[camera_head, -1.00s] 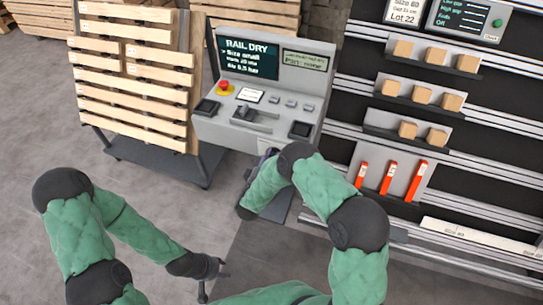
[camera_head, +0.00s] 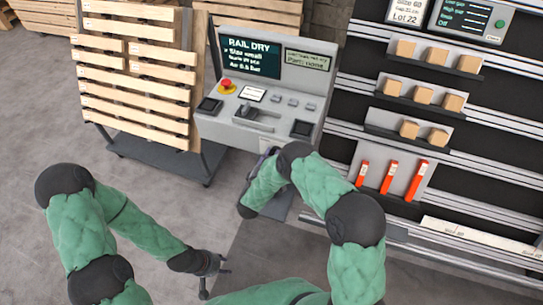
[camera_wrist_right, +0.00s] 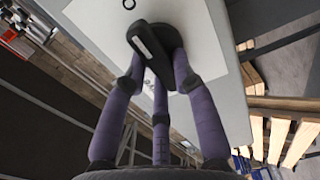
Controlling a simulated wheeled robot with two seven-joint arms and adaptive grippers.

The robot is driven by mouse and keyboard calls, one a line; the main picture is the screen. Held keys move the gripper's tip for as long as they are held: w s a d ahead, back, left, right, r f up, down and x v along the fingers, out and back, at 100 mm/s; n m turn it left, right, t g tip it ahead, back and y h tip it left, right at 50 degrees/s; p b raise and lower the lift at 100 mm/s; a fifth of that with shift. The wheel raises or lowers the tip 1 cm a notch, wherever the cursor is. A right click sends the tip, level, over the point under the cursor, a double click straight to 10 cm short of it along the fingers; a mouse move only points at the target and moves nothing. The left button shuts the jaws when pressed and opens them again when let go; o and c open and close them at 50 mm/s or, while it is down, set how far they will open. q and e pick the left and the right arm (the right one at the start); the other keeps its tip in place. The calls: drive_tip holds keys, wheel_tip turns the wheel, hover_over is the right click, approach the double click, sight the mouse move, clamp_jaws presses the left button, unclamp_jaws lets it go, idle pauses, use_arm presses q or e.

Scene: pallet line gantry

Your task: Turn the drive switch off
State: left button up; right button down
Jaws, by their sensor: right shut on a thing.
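The drive switch (camera_wrist_right: 148,46) is a dark elongated handle with a pale stripe, on a white plate in the right wrist view. A round "O" mark (camera_wrist_right: 129,4) is on the plate just beyond the handle's upper end. My right gripper (camera_wrist_right: 158,72) has purple fingers closed around the handle. In the head view this gripper (camera_head: 267,156) is at the lower front of the grey console (camera_head: 225,132), mostly hidden by my arm; the switch is hidden there. My left gripper (camera_head: 216,279) is empty, with its fingers spread, above the floor at lower centre.
The console top carries a red emergency button (camera_head: 227,86), a screen (camera_head: 251,57) and several small controls. A pallet (camera_head: 135,80) stands upright at left. A rack (camera_head: 470,130) with wooden blocks and orange-red pieces stands at right.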

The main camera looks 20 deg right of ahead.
drive_tip(key=c, duration=1)
unclamp_jaws()
drive_tip(key=v, duration=1.2)
